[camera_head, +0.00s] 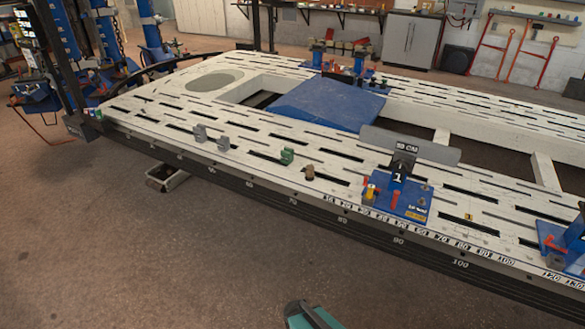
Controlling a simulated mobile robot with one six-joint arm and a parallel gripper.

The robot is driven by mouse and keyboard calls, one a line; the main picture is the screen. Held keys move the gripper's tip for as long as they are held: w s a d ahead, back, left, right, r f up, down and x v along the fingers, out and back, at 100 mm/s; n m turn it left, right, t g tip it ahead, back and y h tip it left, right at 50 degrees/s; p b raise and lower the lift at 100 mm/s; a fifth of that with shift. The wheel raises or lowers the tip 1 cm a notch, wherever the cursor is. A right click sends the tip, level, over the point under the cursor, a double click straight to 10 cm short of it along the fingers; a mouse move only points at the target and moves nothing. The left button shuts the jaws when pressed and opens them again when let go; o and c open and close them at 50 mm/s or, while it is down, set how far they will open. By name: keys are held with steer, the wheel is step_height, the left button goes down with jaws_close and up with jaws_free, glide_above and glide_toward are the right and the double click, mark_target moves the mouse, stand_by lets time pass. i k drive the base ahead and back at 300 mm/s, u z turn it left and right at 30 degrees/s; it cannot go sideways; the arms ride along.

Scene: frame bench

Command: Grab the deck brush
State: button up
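I cannot make out a deck brush anywhere in the head view. Small objects stand on the near rail of the white slotted frame bench (130,108): a green block (287,156), a brown piece (309,172) and grey pieces (200,133). None of them clearly looks like a brush. A teal and dark rounded part (312,316) is cut off at the bottom edge, and it may be part of my arm. No gripper fingers show.
A blue clamp stand (400,200) marked 1 stands on the near rail, with another blue clamp (565,245) at the right edge. A blue sloped panel (325,103) lies mid-bench. A grey cabinet (410,40) stands behind. The floor (130,250) in front is clear.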

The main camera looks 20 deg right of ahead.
mark_target(310, 174)
steer(key=u, duration=0.5)
steer(key=i, duration=1.35)
steer(key=u, duration=0.3)
